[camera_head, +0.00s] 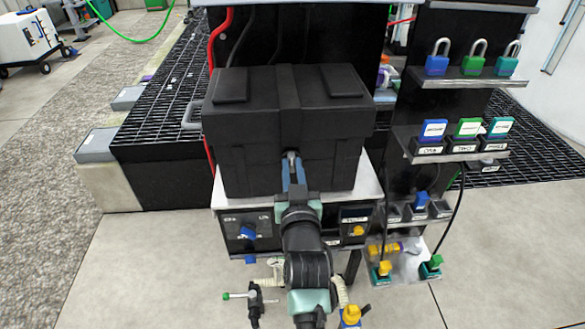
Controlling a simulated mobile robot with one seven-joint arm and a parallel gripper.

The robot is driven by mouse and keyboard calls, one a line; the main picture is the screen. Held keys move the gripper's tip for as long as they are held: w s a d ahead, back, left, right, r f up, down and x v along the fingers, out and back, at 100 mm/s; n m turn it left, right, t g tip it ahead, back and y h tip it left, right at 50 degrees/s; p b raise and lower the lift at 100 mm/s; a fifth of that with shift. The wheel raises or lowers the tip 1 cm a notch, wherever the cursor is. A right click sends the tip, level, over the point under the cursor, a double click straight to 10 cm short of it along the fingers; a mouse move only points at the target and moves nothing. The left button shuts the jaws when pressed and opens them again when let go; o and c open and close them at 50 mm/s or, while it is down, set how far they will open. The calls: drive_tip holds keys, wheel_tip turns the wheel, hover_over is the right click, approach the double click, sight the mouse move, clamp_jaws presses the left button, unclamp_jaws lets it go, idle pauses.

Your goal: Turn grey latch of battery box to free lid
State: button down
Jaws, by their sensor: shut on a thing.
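The battery box (250,166) is a large black case on a metal shelf, and its black lid (251,108) lies closed on top. The grey latch (291,156) is a small piece at the middle of the box's front, just below the lid's edge. My gripper (292,168) reaches up to it from below, with its blue fingers on either side of the latch and shut on it. The fingers hide the lower part of the latch, so its exact turn is hard to tell.
A rack at right holds padlocks, such as a green padlock (475,65), and labelled blocks. A panel with a blue knob (246,232) and a yellow knob (357,231) sits below the box. Valves and hoses stand near my arm. Open floor lies at the lower left.

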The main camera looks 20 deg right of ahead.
drive_tip(key=shift+m, duration=0.3)
drive_tip(key=m, duration=0.3)
drive_tip(key=shift+m+p, duration=0.3)
drive_tip(key=shift+p, duration=0.05)
drive_tip(key=m+p, duration=0.1)
drive_tip(key=m, duration=0.3)
drive_tip(key=shift+d+m, duration=0.15)
drive_tip(key=shift+m, duration=0.15)
drive_tip(key=m+p, duration=0.1)
drive_tip(key=m, duration=0.3)
drive_tip(key=shift+f+m, duration=0.15)
drive_tip(key=shift+m, duration=0.15)
drive_tip(key=shift+f+m+p, duration=0.1)
drive_tip(key=shift+m+p, duration=0.25)
drive_tip(key=shift+m, duration=1.85)
drive_tip(key=c, duration=0.8)
unclamp_jaws()
drive_tip(key=shift+s, duration=0.15)
